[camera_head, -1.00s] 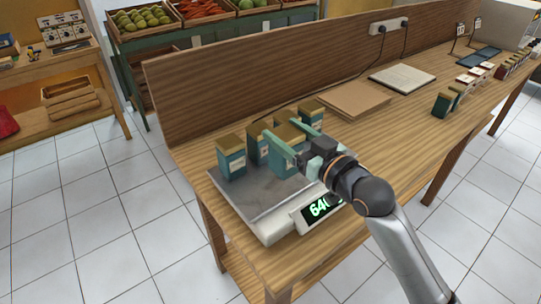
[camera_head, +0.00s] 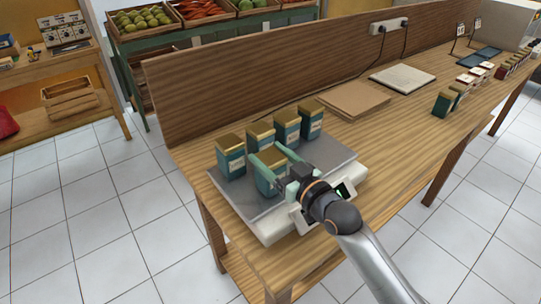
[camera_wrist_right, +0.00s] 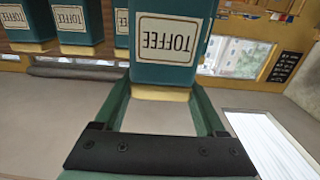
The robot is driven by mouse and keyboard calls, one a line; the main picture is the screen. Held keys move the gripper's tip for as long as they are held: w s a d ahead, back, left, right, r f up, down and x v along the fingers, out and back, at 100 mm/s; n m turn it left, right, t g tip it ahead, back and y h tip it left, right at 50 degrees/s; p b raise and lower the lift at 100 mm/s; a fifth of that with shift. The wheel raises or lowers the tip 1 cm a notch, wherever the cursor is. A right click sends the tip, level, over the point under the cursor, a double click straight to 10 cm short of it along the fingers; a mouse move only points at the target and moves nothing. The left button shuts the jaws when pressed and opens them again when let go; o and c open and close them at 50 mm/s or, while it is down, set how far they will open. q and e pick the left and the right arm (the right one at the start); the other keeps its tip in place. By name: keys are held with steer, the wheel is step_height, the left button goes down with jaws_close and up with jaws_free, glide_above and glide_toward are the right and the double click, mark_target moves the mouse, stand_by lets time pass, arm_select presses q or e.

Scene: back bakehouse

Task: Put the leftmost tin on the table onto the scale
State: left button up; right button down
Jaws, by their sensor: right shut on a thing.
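A teal tin with a gold lid (camera_head: 267,180) is between the fingers of my right gripper (camera_head: 272,165), which is shut on it. The tin is upright over the front of the scale's grey plate (camera_head: 243,203); I cannot tell whether it touches. In the right wrist view the held tin (camera_wrist_right: 168,35) shows a TOFFEE label, upside down. Several like tins stand in a row on the back of the plate, the leftmost tin there (camera_head: 231,158) beside the held one. Two green tins stand on the table further right, the left one (camera_head: 441,104) nearer. My left gripper is out of view.
A brown board (camera_head: 355,100) and a pale slab (camera_head: 402,77) lie on the table (camera_head: 400,130) behind the scale. A wooden backboard (camera_head: 230,90) runs along the far edge. The table between the scale and the right-hand tins is clear. My arm mostly hides the scale's display.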

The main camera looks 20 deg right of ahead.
jaws_free()
steer(key=shift+f, duration=0.1)
steer(key=shift+s, duration=0.1)
steer(key=v, duration=1.1)
steer(key=shift+s+d+r+b, duration=0.15)
steer(key=shift+s+r+b, duration=0.1)
steer(key=shift+s+b, duration=0.2)
